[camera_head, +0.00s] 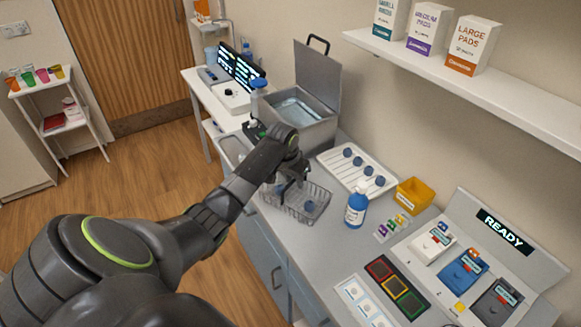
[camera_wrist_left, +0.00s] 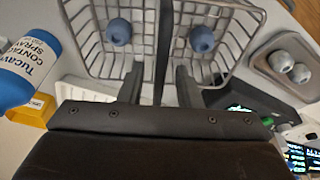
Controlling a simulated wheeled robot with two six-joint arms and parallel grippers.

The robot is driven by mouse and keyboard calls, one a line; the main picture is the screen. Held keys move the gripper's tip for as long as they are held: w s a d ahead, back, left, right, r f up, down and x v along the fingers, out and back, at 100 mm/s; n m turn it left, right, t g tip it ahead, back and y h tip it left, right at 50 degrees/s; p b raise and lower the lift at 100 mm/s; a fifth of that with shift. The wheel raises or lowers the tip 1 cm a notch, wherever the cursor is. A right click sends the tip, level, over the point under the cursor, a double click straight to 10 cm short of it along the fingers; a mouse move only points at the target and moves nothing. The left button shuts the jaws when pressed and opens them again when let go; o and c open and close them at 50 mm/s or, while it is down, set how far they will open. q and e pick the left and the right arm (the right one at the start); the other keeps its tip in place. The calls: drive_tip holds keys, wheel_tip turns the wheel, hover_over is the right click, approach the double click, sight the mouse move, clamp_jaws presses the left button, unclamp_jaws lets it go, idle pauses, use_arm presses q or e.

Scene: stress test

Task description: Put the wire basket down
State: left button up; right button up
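The wire basket (camera_head: 318,212) is at the front edge of the grey counter and seems to rest on it. In the left wrist view the basket (camera_wrist_left: 248,9) holds two blue round pieces (camera_wrist_left: 119,32), one on each side of a dark bar (camera_wrist_left: 164,45) across its middle. My left gripper (camera_head: 291,186) is over the basket, fingers down. In the wrist view its fingers (camera_wrist_left: 160,80) stand apart on both sides of the bar, with a gap showing at each. My arm hides part of the basket. My right gripper is not in view.
A blue-and-white bottle (camera_head: 355,210) stands right of the basket. A white tray with blue round pieces (camera_head: 357,168) lies behind. An open metal box (camera_head: 305,125) stands at the back left, a yellow bin (camera_head: 414,195) to the right. Free counter lies in front of the bottle.

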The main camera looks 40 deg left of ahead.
use_arm(q)
drive_tip(key=b+v, duration=0.1)
drive_tip(key=v, duration=1)
drive_tip(key=shift+f, duration=0.1)
